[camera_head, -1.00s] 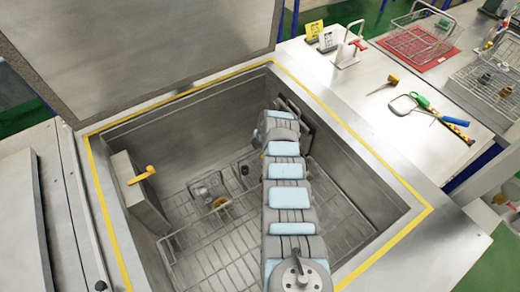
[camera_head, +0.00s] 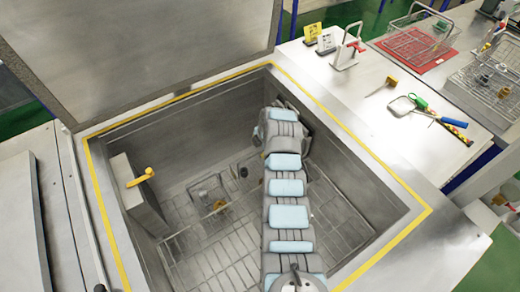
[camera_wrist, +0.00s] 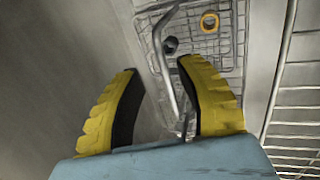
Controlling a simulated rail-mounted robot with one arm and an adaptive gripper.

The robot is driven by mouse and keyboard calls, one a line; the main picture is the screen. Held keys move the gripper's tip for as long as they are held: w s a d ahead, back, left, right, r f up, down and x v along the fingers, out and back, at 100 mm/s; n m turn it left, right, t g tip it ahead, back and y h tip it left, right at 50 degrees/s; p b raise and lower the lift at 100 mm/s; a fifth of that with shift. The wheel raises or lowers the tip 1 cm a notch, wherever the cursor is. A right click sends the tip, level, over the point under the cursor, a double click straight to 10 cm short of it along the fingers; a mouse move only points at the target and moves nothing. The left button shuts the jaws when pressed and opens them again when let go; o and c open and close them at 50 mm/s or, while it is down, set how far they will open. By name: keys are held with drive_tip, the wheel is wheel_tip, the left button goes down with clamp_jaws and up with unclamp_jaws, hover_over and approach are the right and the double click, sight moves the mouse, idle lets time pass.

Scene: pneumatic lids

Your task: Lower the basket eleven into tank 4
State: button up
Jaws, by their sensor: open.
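A wire basket (camera_head: 212,196) with small parts in it sits low inside the open, yellow-edged tank (camera_head: 150,112), left of my arm. The basket (camera_wrist: 225,50) also shows at the top of the wrist view, holding a yellow ring and a dark part. Its grey bar handle (camera_wrist: 161,55) runs down between my fingers. My gripper (camera_wrist: 158,72) is open, with yellow ribbed fingers on either side of the lower handle, and a gap shows to the left finger. No number is readable on the basket or tank. My fingers are hidden by the arm in the head view.
The raised lid (camera_head: 140,50) stands behind the tank. A box with a yellow lever (camera_head: 140,178) is on the tank's left wall. A wire rack (camera_wrist: 300,100) lies right of the basket. The right bench holds tools, a red mat (camera_head: 440,62) and another basket (camera_head: 415,40).

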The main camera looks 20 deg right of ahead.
drive_tip(key=w+p+v, duration=0.1)
drive_tip(key=v, duration=0.8)
drive_tip(key=w+a+r+p+v, duration=0.1)
drive_tip(key=w+p+v, duration=0.1)
drive_tip(key=v, duration=0.8)
drive_tip(key=shift+r, duration=0.3)
idle(0.5)
drive_tip(key=shift+s+d+p, duration=0.1)
drive_tip(key=shift+p, duration=0.2)
